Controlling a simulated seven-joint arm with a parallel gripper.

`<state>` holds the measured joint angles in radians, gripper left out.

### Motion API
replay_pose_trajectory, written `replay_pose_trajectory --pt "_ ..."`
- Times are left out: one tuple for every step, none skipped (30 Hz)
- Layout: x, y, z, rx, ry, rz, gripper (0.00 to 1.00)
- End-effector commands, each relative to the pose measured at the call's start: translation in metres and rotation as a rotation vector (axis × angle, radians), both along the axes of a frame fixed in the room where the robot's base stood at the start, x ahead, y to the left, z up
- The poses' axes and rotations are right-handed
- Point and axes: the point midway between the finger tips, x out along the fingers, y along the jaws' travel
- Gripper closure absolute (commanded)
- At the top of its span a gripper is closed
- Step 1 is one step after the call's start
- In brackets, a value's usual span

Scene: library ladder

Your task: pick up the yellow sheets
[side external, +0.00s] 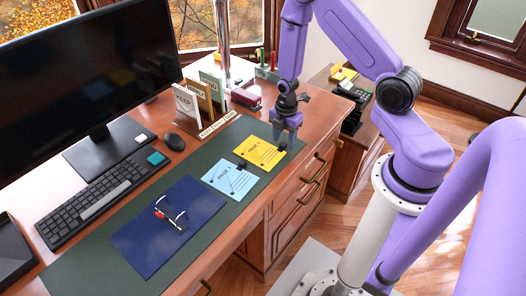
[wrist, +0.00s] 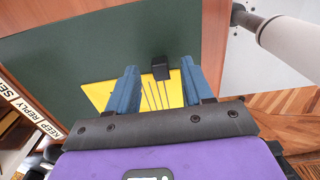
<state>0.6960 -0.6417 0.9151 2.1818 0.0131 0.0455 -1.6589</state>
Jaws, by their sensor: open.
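The yellow sheets (side external: 258,153) lie flat at the right end of the dark green desk mat, with printed lines on top. The wrist view shows them (wrist: 150,98) with a black clip (wrist: 160,68) at one edge. My gripper (side external: 286,142) is over the right part of the sheets, pointing down. In the wrist view my gripper (wrist: 158,68) is open, one finger on each side of the clip. The fingers hide parts of the sheets. I cannot tell whether the fingertips touch the mat.
Light blue sheets (side external: 226,180) lie beside the yellow ones. A dark blue folder (side external: 150,238) bears glasses with a red part. A labelled sorter (side external: 217,124), mouse (side external: 173,142), keyboard (side external: 95,198) and monitor (side external: 85,75) stand behind. The desk's front edge is close to the sheets.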

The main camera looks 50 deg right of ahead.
Motion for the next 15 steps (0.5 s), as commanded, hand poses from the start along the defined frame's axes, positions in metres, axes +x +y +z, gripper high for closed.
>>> replay_pose_trajectory --pt "-0.0002 0.0001 -0.0048 0.0 0.001 0.0 0.49" --pt "-0.0002 0.0001 -0.0068 0.0 0.001 0.001 0.49" --pt "0.0 0.0001 -0.0087 0.0 0.0 0.001 0.49" --pt "0.0001 0.0001 -0.0097 0.0 -0.001 0.002 0.49" --pt "0.0001 0.0001 -0.0104 0.0 -0.001 0.002 0.49" --pt "0.0002 0.0001 -0.011 0.0 -0.001 0.002 0.49" --pt "0.0002 0.0001 -0.0112 0.0 -0.001 0.002 0.49" --pt "0.0002 0.0001 -0.0112 0.0 -0.002 0.002 0.49" --pt "0.0002 0.0001 -0.0111 0.0 -0.002 0.002 0.49" --pt "0.0002 0.0001 -0.0111 0.0 -0.002 0.002 0.49" --pt "0.0003 0.0001 -0.011 0.0 -0.002 0.002 0.49" --pt "0.0002 0.0001 -0.011 0.0 -0.001 0.002 0.49" --pt "0.0002 0.0001 -0.0109 0.0 -0.001 0.002 0.55" --pt "0.0002 0.0001 -0.0109 0.0 -0.001 0.002 0.65" --pt "0.0002 0.0001 -0.0109 0.0 -0.001 0.002 0.78"
